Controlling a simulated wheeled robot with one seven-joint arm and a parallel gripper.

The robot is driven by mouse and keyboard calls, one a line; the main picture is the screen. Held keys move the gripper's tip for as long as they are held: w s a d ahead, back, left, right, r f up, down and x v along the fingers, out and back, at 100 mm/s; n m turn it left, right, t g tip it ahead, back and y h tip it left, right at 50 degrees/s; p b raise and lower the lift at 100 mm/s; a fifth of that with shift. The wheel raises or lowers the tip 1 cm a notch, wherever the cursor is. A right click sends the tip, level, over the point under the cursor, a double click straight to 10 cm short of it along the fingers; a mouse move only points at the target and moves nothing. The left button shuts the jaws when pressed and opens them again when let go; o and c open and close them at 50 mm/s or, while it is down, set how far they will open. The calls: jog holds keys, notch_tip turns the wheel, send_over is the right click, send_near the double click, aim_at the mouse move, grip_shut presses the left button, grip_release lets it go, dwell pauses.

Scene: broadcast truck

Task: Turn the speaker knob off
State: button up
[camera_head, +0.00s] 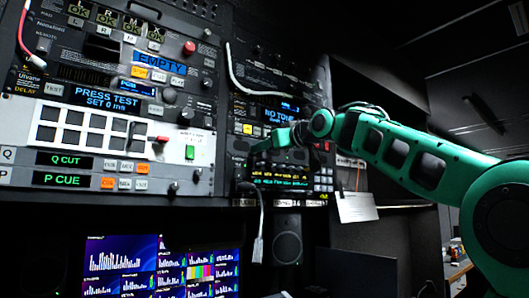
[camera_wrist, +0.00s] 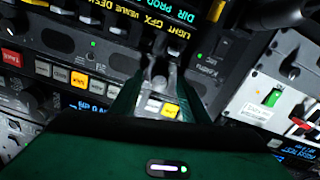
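My gripper (camera_head: 262,146) reaches in from the right to the right-hand rack, just above a panel with a yellow and cyan text display (camera_head: 283,181). In the wrist view my gripper (camera_wrist: 160,82) shows two dark green fingers with a gap between them, close to the panel. A small grey shape shows between the fingertips; I cannot tell whether it is a knob or whether the fingers touch it. No knob can be read as the speaker knob. A black speaker (camera_head: 287,247) sits below the rack.
The left rack has a white button panel (camera_head: 75,128), a red knob (camera_head: 189,47) and a black knob (camera_head: 186,116). A grey cable (camera_head: 259,240) hangs below my gripper. Lit monitors (camera_head: 125,260) stand below. A paper sheet (camera_head: 356,206) hangs at right.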

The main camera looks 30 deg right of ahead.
jog(key=shift+s+r, duration=0.1)
jog(key=s, duration=1)
jog(key=shift+s, duration=0.25)
dwell(0.3)
